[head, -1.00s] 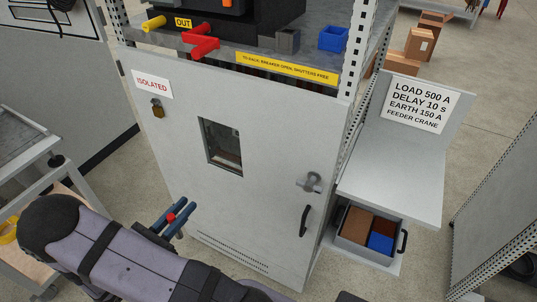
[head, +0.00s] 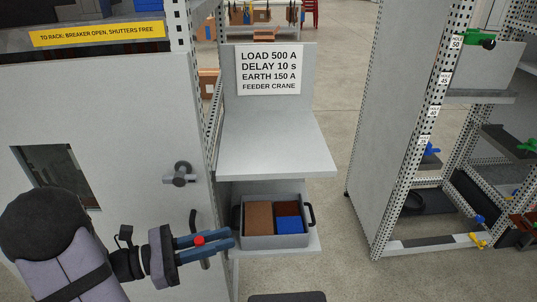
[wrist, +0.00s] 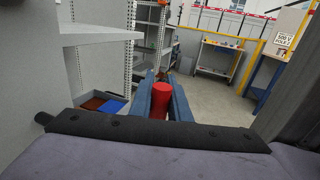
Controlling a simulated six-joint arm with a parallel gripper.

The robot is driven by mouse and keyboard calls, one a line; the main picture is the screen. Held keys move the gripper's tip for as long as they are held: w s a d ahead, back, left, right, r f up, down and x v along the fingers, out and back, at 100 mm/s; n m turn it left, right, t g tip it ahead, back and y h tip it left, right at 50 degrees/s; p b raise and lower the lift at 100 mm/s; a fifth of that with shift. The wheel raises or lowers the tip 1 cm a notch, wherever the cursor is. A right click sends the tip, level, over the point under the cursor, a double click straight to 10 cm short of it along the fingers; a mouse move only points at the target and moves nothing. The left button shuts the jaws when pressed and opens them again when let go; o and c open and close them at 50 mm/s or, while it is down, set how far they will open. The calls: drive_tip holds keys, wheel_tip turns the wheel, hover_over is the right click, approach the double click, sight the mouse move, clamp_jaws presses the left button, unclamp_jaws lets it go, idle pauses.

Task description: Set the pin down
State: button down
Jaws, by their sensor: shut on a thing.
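My gripper (head: 207,241) is shut on a red pin (head: 199,240), held between its two blue fingers in front of the cabinet door. In the wrist view the red pin (wrist: 161,98) stands out between the fingers as a short red cylinder. The gripper is in the air, left of a grey drawer (head: 274,241) in the head view. A bare grey shelf (head: 275,150) is above and to the right of the gripper.
The drawer holds brown blocks (head: 258,216) and a blue block (head: 290,225). The cabinet door (head: 110,130) has a handle (head: 180,174) sticking out. A perforated rack (head: 425,120) stands at the right, with open floor between it and the shelf.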

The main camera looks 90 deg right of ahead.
drive_tip(key=s+d+f+m+y+b, duration=0.2)
drive_tip(key=s+b, duration=0.3)
drive_tip(key=s, duration=0.4)
drive_tip(key=s+d+r+n+t+h+b, duration=0.25)
drive_tip(key=d+r+n+h, duration=0.2)
drive_tip(key=d+r, duration=0.6)
drive_tip(key=s+d+r+n+t+h+b, duration=0.3)
drive_tip(key=d+r+h, duration=0.4)
drive_tip(key=r, duration=0.7)
drive_tip(key=w+d+f+n+t+h+b, duration=0.1)
drive_tip(key=w+d+n+t+h+b, duration=0.15)
drive_tip(key=w+d+n+t, duration=0.4)
drive_tip(key=shift+m+t, duration=0.3)
drive_tip(key=f+b, duration=0.2)
drive_tip(key=b, duration=0.1)
drive_tip(key=f+b, duration=0.2)
drive_tip(key=f, duration=0.1)
drive_tip(key=f+b, duration=0.3)
drive_tip(key=shift+w+f+b, duration=0.15)
drive_tip(key=shift+w+b, duration=0.15)
